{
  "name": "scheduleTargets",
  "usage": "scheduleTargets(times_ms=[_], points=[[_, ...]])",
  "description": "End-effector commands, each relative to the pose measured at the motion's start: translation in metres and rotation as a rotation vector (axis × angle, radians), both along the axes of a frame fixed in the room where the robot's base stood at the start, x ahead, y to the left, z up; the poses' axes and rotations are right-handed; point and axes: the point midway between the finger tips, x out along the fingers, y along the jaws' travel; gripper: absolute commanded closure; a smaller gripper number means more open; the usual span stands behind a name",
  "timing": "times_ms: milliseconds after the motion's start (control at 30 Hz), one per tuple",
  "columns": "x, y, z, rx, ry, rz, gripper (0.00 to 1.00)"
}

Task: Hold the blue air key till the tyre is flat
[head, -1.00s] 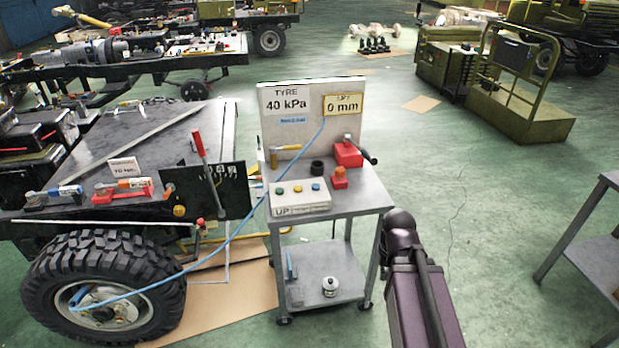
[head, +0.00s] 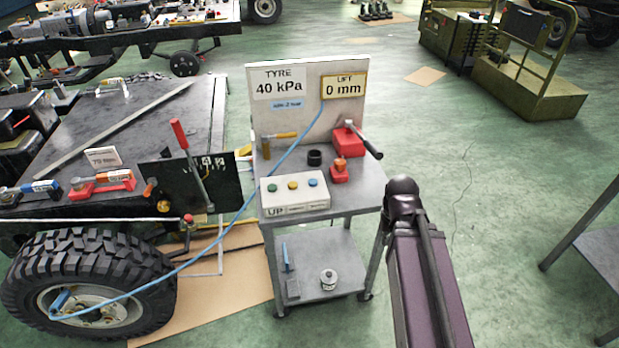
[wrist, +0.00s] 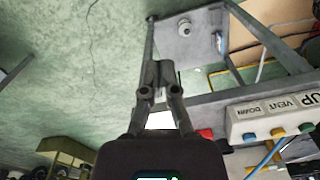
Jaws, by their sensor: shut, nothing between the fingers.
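A cream key box (head: 296,201) sits on the grey trolley top, with green, yellow and blue keys. The blue key (head: 312,183) is the right one; in the wrist view it is the left one (wrist: 249,137). The board's tyre sign (head: 279,83) reads 40 kPa. The black tyre (head: 88,270) stands at lower left, with a blue hose (head: 235,225) running from its hub to the board. My gripper (wrist: 158,68) is shut and empty in the wrist view, apart from the key box. It cannot be made out in the head view.
The lift sign (head: 344,86) reads 0 mm. A hammer, a black ring, a red block (head: 348,142) and a small red item (head: 339,171) share the trolley top. A red-handled lever (head: 188,155) stands left of the trolley. Green floor right of the trolley is open.

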Motion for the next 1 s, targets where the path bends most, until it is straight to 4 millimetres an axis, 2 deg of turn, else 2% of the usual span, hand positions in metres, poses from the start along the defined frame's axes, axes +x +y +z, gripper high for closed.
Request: scheduleTargets(times_ms=[400, 567, 767, 867, 1000], points=[[0.000, 0.000, 0.000, -0.001, 0.000, 0.000, 1.00], [0.010, 0.004, 0.001, -0.018, -0.012, 0.004, 1.00], [0.045, 0.013, 0.006, -0.097, -0.061, 0.012, 1.00], [0.073, 0.027, 0.010, -0.159, -0.107, 0.025, 1.00], [0.120, 0.056, 0.020, -0.254, -0.197, 0.052, 1.00]])
